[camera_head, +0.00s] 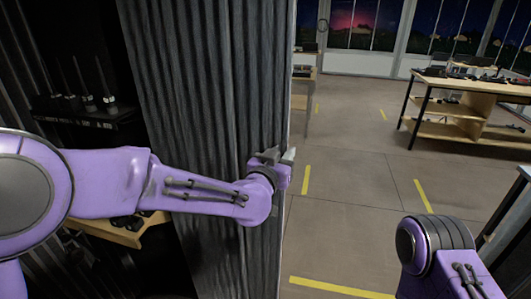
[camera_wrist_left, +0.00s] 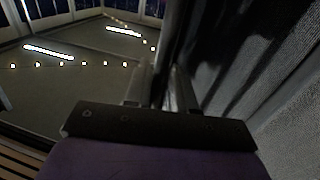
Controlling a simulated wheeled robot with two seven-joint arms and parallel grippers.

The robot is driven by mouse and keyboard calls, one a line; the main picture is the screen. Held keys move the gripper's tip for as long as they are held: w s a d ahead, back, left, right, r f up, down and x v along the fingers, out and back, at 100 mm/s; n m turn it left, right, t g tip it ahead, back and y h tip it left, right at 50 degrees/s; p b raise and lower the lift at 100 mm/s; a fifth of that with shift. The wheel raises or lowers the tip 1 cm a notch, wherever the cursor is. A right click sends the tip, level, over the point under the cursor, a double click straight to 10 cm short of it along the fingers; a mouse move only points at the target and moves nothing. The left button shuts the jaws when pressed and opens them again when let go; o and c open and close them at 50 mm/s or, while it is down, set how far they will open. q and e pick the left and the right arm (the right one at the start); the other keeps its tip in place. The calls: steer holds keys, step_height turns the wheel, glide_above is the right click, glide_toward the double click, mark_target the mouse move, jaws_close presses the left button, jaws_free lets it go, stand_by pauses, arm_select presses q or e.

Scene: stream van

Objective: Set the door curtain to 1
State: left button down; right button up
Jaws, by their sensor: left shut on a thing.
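The door curtain (camera_head: 210,80) is dark grey and pleated. It hangs on the left of the doorway in the head view and covers part of the opening. In the left wrist view the curtain (camera_wrist_left: 245,60) fills the right side. My left gripper (camera_head: 275,156) is at the curtain's right edge, at about mid height in the head view. In the left wrist view its fingers (camera_wrist_left: 160,88) are shut on the curtain's edge; the held part is mostly hidden between them. My right arm shows at the lower right of the head view, but its gripper is out of view.
A dark shelf (camera_head: 85,115) with radios stands behind the curtain on the left. A wooden ledge (camera_head: 115,230) lies below it. Through the doorway the floor (camera_head: 350,195) is open, with yellow tape marks. A wooden workbench (camera_head: 470,95) stands at the back right.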

arm_select(q)
steer(key=shift+s+d+f, duration=0.1)
steer(key=shift+s+d, duration=0.1)
steer(key=shift+d, duration=0.6)
steer(key=shift+a, duration=0.1)
steer(key=c, duration=1.2)
jaws_free()
steer(key=shift+o, duration=0.2)
steer(key=shift+w, duration=0.1)
steer(key=shift+a, duration=0.1)
steer(key=b+v, duration=0.3)
steer(key=v, duration=0.7)
steer(key=shift+b, duration=0.3)
